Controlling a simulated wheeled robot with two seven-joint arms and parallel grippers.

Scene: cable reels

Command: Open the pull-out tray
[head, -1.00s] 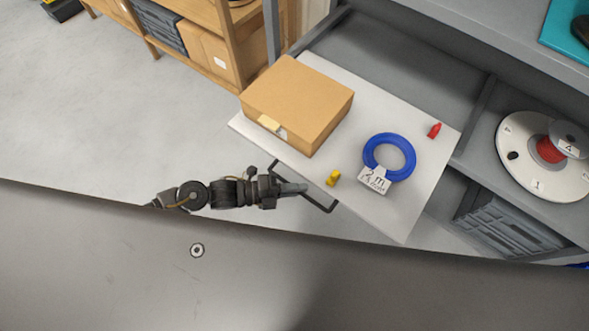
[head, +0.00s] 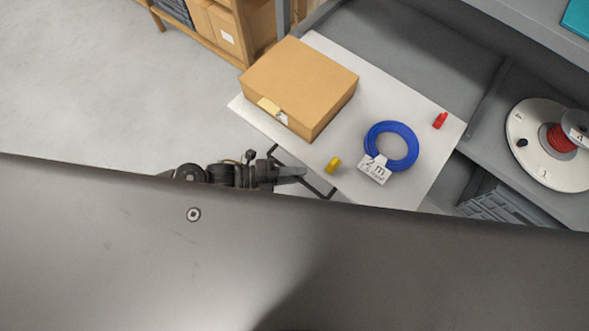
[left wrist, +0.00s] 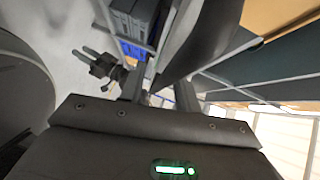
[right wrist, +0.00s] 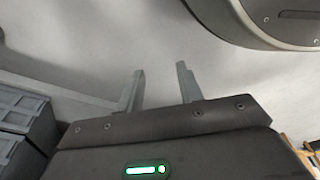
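The pull-out tray (head: 392,104) is a pale flat shelf that stands well out from the grey cabinet in the head view. A dark bar handle (head: 322,192) runs along its front edge, partly covered by my body. My left gripper (head: 300,173) is at the handle, its fingertips over the bar. In the left wrist view its fingers (left wrist: 160,88) stand apart, with a dark surface close ahead; I cannot tell whether they touch the bar.
On the tray are a cardboard box (head: 300,85), a blue cable ring (head: 405,138) with a "2 m" label, a yellow piece (head: 333,164) and a red piece (head: 440,120). A white reel (head: 522,120) lies on the shelf to the right. Floor is free at left.

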